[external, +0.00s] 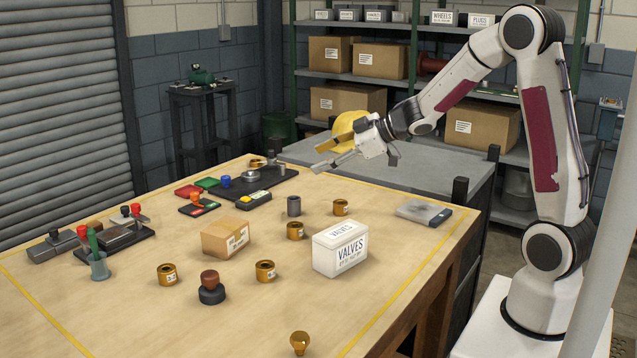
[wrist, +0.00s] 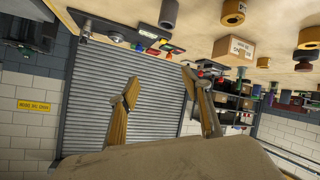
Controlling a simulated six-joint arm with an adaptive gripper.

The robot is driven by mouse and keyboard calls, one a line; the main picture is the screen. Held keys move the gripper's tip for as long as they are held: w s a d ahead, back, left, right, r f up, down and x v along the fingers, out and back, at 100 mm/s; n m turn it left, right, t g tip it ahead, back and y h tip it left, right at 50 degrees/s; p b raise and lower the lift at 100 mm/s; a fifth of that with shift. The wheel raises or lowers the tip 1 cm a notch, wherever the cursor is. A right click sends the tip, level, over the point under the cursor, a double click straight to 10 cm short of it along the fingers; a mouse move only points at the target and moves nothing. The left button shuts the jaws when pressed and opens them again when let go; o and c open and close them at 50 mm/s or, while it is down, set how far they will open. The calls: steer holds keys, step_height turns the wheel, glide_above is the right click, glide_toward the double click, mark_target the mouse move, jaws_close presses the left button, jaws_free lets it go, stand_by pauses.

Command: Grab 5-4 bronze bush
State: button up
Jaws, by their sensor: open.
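Several short bronze bushes with white labels stand apart on the wooden bench in the external view: one at the right (external: 340,207), one near the middle (external: 295,230), one in front (external: 265,270), one at the left (external: 167,273) and one at the back (external: 257,162). Their labels are too small to read, so I cannot tell which is 5-4. My gripper (external: 318,157) is open and empty, above the bench's back right edge. The wrist view is tilted; it shows the two fingers apart (wrist: 160,76) with nothing between, and a bush (wrist: 232,13) at the top.
A white VALVES box (external: 340,248), a small cardboard box (external: 225,238), a grey cylinder (external: 294,206) and a dark-handled stamp (external: 211,288) stand among the bushes. A brass knob-shaped piece (external: 300,343) is at the front. A grey flat item (external: 423,212) lies right. Bare wood separates them.

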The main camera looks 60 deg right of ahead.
step_height(320, 180, down, 6)
steer(key=a+n+g+y, duration=0.2)
steer(key=a+y, duration=0.1)
steer(key=y, duration=0.1)
steer(key=n+g+y, duration=0.1)
steer(key=g+y, duration=0.2)
glide_toward(300, 224)
steer(key=shift+a+f, duration=0.8)
steer(key=shift+a, duration=0.25)
steer(key=shift+w, duration=0.15)
steer(key=shift+x, duration=1.3)
steer(key=shift+w+d+x, duration=0.15)
steer(key=shift+x, duration=0.75)
steer(key=shift+w+d+x, duration=0.1)
steer(key=shift+w+x, duration=0.05)
steer(key=shift+x, duration=1.55)
